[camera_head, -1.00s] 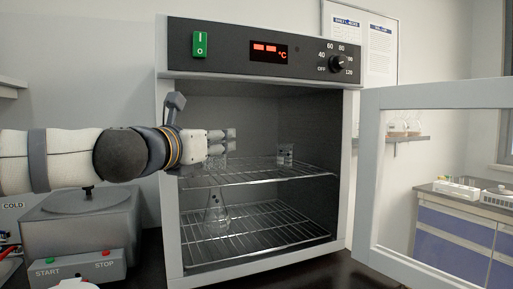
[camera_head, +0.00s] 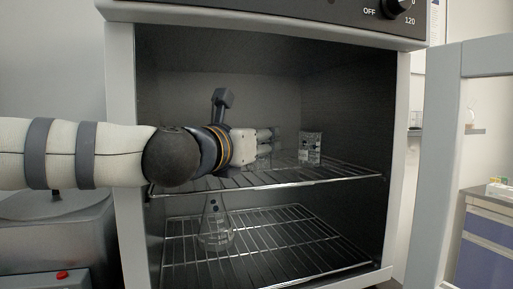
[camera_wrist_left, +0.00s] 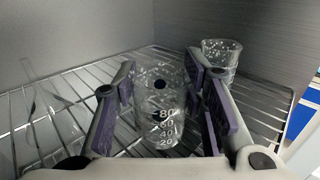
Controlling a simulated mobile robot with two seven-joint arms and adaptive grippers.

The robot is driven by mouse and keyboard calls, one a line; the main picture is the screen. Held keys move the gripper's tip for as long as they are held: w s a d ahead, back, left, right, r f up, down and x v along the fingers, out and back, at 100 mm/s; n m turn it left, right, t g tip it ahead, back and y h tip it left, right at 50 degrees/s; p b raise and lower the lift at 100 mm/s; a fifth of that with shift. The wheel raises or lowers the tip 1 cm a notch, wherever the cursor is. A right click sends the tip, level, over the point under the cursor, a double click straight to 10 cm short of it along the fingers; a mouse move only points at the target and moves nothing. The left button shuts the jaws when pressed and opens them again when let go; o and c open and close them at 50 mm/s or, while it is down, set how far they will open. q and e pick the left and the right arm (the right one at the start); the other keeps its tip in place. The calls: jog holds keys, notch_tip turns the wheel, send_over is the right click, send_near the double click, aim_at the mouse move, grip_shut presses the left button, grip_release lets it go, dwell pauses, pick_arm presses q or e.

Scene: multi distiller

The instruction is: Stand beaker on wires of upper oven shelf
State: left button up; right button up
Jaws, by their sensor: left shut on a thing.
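My left gripper (camera_head: 272,144) reaches into the open oven from the left, just above the upper shelf (camera_head: 340,175). Its fingers, seen in the left wrist view (camera_wrist_left: 166,100), are shut on a clear beaker (camera_wrist_left: 160,108) with white volume marks. The beaker is roughly upright over the shelf wires. In the head view it is mostly hidden behind the fingers. I cannot tell whether its base touches the wires. My right gripper is not in view.
A second glass beaker (camera_head: 311,148) stands on the upper shelf, to the right of my gripper. A conical flask (camera_head: 216,232) stands on the lower shelf (camera_head: 300,240). The oven door (camera_head: 444,170) is open at the right. Free wires lie at the shelf's right front.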

pick_arm(q)
jog(key=shift+s+a+r, duration=0.1)
jog(key=shift+s+r, duration=0.1)
jog(key=shift+s, duration=0.1)
jog(key=shift+w+d+f, duration=0.2)
jog(key=shift+w+f, duration=0.1)
jog(key=o, duration=1)
jog(key=shift+o, duration=1.2)
jog(key=shift+s+r, duration=0.1)
jog(key=shift+r, duration=0.05)
jog(key=shift+s+a+r, duration=0.1)
jog(key=shift+r, duration=0.15)
jog(key=v, duration=1.1)
jog(key=shift+s+a+f, duration=0.1)
jog(key=shift+s+a, duration=0.05)
jog(key=shift+s, duration=0.15)
